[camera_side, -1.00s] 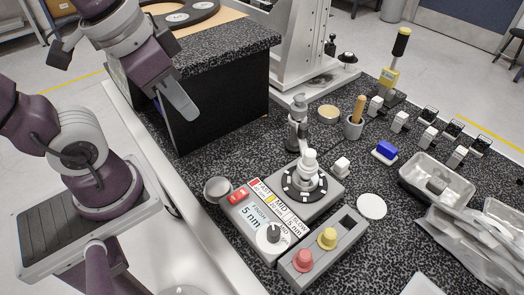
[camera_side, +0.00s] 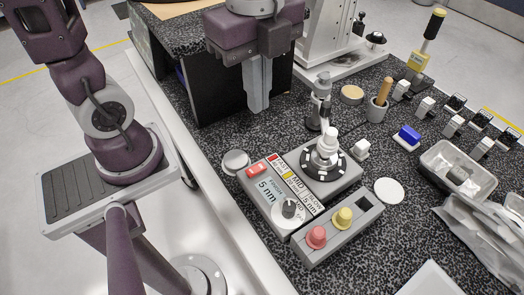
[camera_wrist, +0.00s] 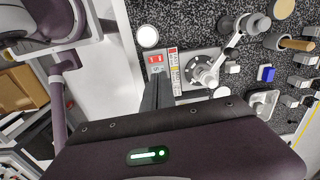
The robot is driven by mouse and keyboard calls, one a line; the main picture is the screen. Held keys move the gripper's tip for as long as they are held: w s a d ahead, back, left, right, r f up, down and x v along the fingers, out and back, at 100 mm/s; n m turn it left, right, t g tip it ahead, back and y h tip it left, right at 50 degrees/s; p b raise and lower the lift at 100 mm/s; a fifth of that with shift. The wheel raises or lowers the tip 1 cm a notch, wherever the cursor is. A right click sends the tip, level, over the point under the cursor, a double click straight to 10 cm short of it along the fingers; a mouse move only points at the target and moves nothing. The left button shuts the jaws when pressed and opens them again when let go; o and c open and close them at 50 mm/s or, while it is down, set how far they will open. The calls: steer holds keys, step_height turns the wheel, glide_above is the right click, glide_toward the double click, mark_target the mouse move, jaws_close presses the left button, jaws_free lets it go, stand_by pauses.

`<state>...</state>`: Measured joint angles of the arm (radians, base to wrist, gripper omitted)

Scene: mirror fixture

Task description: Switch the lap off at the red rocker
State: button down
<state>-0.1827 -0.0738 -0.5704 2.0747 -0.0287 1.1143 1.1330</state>
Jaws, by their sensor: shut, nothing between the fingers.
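The red rocker (camera_side: 258,169) is on the grey lap unit's panel, at its left corner by the FAST/MID/SLOW label. It also shows in the wrist view (camera_wrist: 155,59), just beyond my fingertips. The lap's round dark platen (camera_side: 343,170) carries a white fixture and sits on the grey lap base (camera_side: 331,188). My gripper (camera_side: 258,109) points down with its fingers together and empty. It is above and behind the rocker in the side view, apart from it. In the wrist view my gripper (camera_wrist: 160,78) partly covers the panel.
A black speckled block (camera_side: 190,60) stands behind my gripper. A round pale-topped container (camera_side: 235,161) sits beside the rocker. A metal tray (camera_side: 437,178) is at right.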

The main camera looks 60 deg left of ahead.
mark_target(261, 166)
steer(key=shift+d+m, duration=0.2)
steer(key=shift+m, duration=0.2)
step_height(261, 166, down, 14)
steer(key=shift+f, duration=0.1)
stand_by(0.3)
steer(key=shift+w, duration=0.1)
